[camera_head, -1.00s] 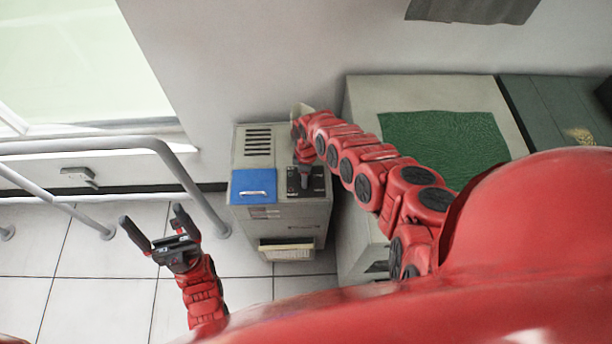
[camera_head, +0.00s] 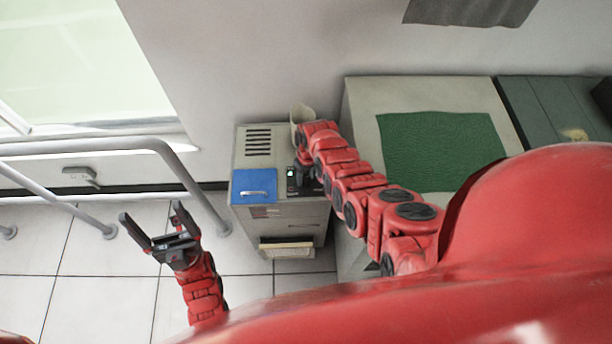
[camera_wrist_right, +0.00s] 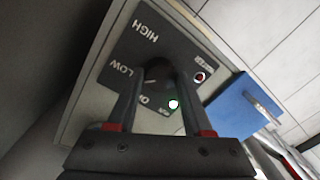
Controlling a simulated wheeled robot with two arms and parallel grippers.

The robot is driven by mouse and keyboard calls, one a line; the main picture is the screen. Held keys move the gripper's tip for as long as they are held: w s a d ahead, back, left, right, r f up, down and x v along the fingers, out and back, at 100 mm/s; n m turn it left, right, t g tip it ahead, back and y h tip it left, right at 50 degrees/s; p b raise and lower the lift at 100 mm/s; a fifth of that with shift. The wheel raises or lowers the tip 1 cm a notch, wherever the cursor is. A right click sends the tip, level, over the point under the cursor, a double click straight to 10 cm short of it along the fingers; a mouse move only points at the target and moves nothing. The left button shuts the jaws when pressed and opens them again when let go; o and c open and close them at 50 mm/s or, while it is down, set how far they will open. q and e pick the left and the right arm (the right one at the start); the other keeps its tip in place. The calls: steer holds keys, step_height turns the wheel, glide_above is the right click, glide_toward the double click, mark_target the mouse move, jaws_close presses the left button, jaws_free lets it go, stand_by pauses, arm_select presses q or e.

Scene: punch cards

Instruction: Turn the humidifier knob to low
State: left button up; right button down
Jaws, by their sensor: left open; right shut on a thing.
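The humidifier (camera_head: 310,222) is a grey box with a black control panel on its top, partly hidden by my right arm. In the right wrist view the panel (camera_wrist_right: 125,45) carries the words HIGH and LOW, a shorter label and a round dark knob (camera_wrist_right: 158,68). My right gripper (camera_wrist_right: 160,88) is shut on the knob, one finger on each side. The fingers hide part of it, so I cannot tell its exact setting. In the head view my right gripper (camera_head: 303,173) is over the panel. My left gripper (camera_head: 151,212) is open and empty, left of the humidifier.
A blue lid with a handle (camera_head: 254,186) sits beside the panel. A cabinet with a green mat (camera_head: 440,150) stands close on the right, under my right arm. Grey rails (camera_head: 110,145) run along the left. Bare tiled floor lies below them.

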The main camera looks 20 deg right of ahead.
steer(key=shift+m, duration=1.1)
steer(key=shift+c, duration=1.6)
jaws_free()
steer(key=shift+r+b, duration=0.15)
steer(key=shift+b, duration=0.2)
step_height(320, 180, up, 17)
steer(key=d+p, duration=0.1)
steer(key=p, duration=0.2)
